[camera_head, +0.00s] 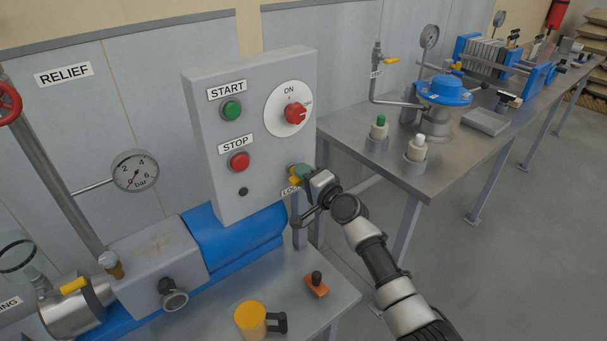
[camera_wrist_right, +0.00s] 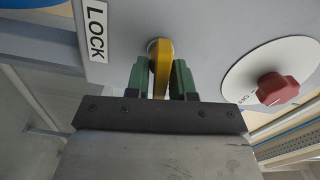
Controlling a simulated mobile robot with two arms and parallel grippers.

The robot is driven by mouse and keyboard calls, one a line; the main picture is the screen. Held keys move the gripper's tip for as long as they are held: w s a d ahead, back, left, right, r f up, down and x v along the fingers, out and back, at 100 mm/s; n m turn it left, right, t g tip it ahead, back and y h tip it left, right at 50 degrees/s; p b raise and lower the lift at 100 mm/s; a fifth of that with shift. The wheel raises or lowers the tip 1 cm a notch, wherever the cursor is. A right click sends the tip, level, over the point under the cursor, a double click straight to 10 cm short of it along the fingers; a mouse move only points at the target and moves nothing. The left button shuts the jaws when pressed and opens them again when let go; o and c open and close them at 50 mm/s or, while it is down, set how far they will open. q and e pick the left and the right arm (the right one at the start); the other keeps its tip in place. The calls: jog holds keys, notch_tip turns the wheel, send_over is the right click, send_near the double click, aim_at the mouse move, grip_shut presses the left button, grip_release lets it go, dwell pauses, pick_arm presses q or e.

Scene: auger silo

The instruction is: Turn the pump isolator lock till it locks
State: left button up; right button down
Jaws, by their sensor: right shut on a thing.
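The pump isolator lock is a yellow key-like tab (camera_wrist_right: 161,62) on the lower right of the grey control box (camera_head: 215,130), beside a LOCK label (camera_wrist_right: 96,28). In the head view the yellow lock (camera_head: 294,179) is partly hidden by my right gripper (camera_head: 303,173). My right gripper's green fingers (camera_wrist_right: 161,78) are shut on the yellow tab, one on each side. A red rotary knob (camera_head: 295,113) on a white ON/OFF dial sits above the lock. My left gripper is not in view.
The box has a green START button (camera_head: 232,110) and a red STOP button (camera_head: 239,161). A yellow mug (camera_head: 251,319) and an orange block with a black knob (camera_head: 317,286) are on the bench below. A steel table (camera_head: 470,150) with bottles stands at the right.

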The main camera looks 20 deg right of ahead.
jog(key=shift+f+m, duration=0.1)
jog(key=shift+m, duration=0.9)
jog(key=c, duration=1.2)
grip_release()
jog(key=shift+o, duration=0.2)
jog(key=v, duration=1)
jog(key=shift+s, duration=0.4)
jog(key=shift+d, duration=0.15)
